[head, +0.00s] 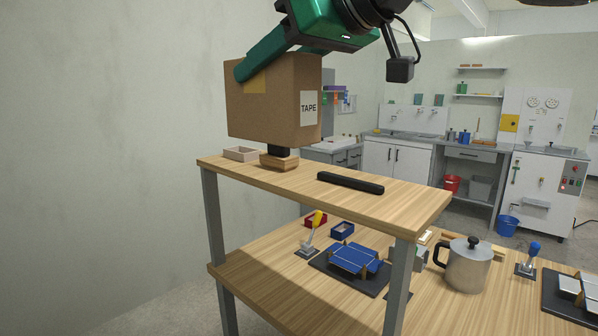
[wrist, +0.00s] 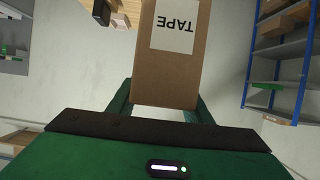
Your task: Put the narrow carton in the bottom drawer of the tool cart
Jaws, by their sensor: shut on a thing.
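A brown carton (head: 290,100) with a white TAPE label and a yellowish patch is held up at the upper left of the head view. It also shows in the wrist view (wrist: 166,75), with its label upside down. My gripper (head: 262,64) is shut on this carton; one green finger lies along its near side in the head view. In the wrist view the green fingers (wrist: 165,103) sit on both sides of it. I cannot tell for sure that it is the narrow carton. I cannot make out the tool cart or its bottom drawer.
The lower bench holds a metal pot (head: 467,265) and a blue fixture (head: 354,259). Blue shelving (wrist: 284,60) stands at right in the wrist view.

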